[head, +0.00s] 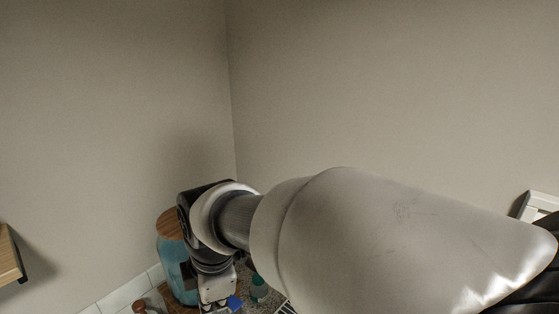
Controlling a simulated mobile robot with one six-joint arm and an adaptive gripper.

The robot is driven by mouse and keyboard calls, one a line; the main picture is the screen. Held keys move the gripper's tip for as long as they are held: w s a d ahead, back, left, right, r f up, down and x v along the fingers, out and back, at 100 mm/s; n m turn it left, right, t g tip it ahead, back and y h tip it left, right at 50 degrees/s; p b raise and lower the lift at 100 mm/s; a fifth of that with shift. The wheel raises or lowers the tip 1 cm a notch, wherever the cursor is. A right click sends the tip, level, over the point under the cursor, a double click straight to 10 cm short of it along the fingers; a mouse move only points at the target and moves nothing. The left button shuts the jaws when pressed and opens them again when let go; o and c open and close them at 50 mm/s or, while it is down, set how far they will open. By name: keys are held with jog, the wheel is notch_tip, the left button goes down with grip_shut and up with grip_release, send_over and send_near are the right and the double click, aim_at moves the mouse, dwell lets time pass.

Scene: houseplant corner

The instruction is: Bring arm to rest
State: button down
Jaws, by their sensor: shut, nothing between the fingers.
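My arm reaches across the head view from the lower right toward the lower middle. Its wrist bends down near the corner of the room. The upper part of my gripper (217,298) shows at the bottom edge of the view, pointing down. It is shut with nothing seen in it; its fingertips are cut off by the frame.
A blue jar with a wooden lid (170,262) stands close behind and left of my wrist. A teal bottle (259,290) and a small blue thing (235,302) are right of my gripper. A wooden shelf end (10,255) is at far left. The walls above are bare.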

jog(key=s+d+f+m+t+b, duration=0.1)
jog(key=s+d+m+b, duration=0.2)
jog(key=d+m, duration=0.5)
jog(key=s+d+f+m+t+b, duration=0.1)
jog(key=s+d+m+b, duration=0.3)
jog(key=d, duration=0.6)
jog(key=s+d+f+m+h+b, duration=0.1)
jog(key=s+d+f+m, duration=0.4)
jog(key=m, duration=0.6)
jog(key=s+d+b, duration=0.1)
jog(key=s+d, duration=0.1)
jog(key=s, duration=0.1)
jog(key=shift+d+t+h, duration=0.3)
jog(key=shift+d+h, duration=0.1)
